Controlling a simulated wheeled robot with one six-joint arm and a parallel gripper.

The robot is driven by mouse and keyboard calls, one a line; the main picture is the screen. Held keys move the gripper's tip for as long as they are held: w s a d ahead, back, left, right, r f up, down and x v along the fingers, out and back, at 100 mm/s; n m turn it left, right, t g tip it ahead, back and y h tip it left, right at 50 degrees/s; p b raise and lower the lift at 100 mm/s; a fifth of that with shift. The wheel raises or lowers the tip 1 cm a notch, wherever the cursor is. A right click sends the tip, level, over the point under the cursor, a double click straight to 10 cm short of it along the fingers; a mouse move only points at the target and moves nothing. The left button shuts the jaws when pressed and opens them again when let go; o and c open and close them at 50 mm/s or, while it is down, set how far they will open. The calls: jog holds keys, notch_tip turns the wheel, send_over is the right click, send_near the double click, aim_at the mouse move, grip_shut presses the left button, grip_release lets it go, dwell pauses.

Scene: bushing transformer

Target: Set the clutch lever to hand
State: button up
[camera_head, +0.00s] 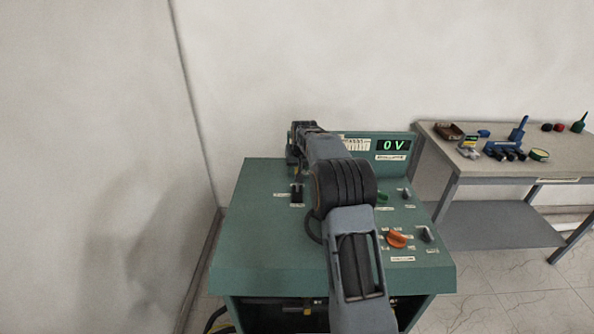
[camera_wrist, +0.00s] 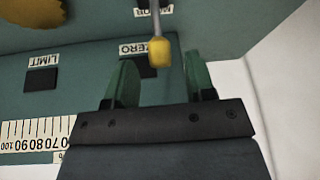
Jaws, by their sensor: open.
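In the wrist view a lever with a yellow knob (camera_wrist: 159,52) and a thin metal rod comes down from the top edge. A white label reading MOTOR, partly covered by the rod, is beside it at the top. My gripper (camera_wrist: 160,62) is open, with one green finger on each side of the knob in the picture. Gaps show between knob and fingers; I cannot tell the depth between them. In the head view my arm hides the lever and most of the gripper at the back of the green control desk (camera_head: 265,225). No hand label is readable.
ZERO and LIMIT labels with dark parts and a numbered scale (camera_wrist: 30,133) are near the gripper. The desk has an orange knob (camera_head: 397,239), grey and green controls and a display (camera_head: 394,146) showing 0 V. A side table (camera_head: 470,172) with tools stands right.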

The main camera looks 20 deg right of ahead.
jog(key=shift+x, duration=1.9)
jog(key=shift+c, duration=0.4)
grip_shut()
